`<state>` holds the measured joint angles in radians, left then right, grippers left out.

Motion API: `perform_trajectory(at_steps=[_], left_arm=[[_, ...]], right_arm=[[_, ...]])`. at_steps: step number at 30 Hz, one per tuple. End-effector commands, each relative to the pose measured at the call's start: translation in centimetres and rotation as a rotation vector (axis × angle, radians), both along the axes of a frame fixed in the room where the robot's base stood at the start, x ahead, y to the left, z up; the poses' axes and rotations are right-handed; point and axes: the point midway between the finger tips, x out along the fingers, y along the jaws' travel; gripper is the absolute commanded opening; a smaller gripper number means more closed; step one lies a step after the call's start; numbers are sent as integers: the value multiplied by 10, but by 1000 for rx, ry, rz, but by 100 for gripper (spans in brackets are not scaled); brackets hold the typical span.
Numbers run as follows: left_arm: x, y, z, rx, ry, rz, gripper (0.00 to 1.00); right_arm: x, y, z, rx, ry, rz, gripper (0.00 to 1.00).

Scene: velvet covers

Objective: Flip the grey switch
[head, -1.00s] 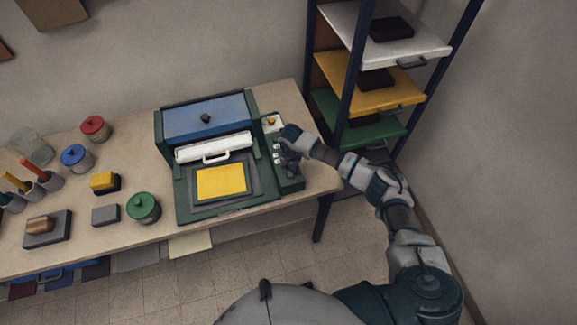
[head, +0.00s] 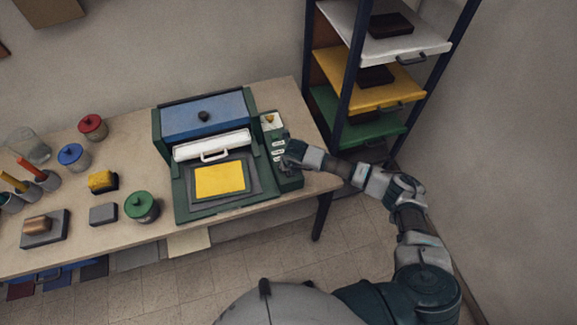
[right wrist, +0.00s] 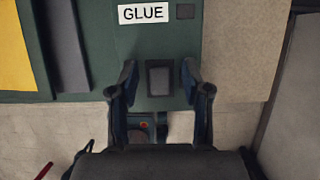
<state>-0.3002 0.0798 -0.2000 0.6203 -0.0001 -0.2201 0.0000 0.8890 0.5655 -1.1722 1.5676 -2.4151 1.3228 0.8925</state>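A green machine (head: 181,205) with a blue lid stands on the table, with a control panel along its right side. In the right wrist view a grey square switch (right wrist: 159,80) sits on the green panel, below a white GLUE label (right wrist: 143,13). My right gripper (right wrist: 159,97) is open, with one finger on each side of the switch in that view. I cannot tell whether it touches the switch. In the head view my right gripper (head: 286,158) is over the panel and hides its lower part. My left gripper is not in view.
A yellow sheet (head: 220,180) lies on the machine's bed, before a white handle (head: 214,156). A dark-framed shelf rack (head: 354,75) stands right of the table. Pots, including a green one (head: 141,207), and blocks are at the left.

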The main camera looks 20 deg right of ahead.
Motion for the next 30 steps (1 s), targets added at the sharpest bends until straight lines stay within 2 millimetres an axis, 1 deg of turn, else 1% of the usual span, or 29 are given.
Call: perform_trajectory(at_steps=[5, 8, 15, 18, 21, 25, 30], left_arm=[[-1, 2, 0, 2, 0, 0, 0], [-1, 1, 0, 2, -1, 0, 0], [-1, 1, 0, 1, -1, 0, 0], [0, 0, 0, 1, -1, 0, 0], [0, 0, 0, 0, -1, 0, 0], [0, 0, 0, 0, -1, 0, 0], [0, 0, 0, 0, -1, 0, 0]], right_arm=[[-1, 0, 5, 1, 0, 0, 48], [-6, 0, 17, 2, -1, 2, 48], [-24, -1, 67, 1, -3, 1, 48], [-32, -1, 86, 1, -3, 3, 48], [-37, -2, 99, 1, -1, 0, 48], [-41, -2, 109, 1, 1, -1, 48], [-42, -2, 111, 0, 1, -1, 48]])
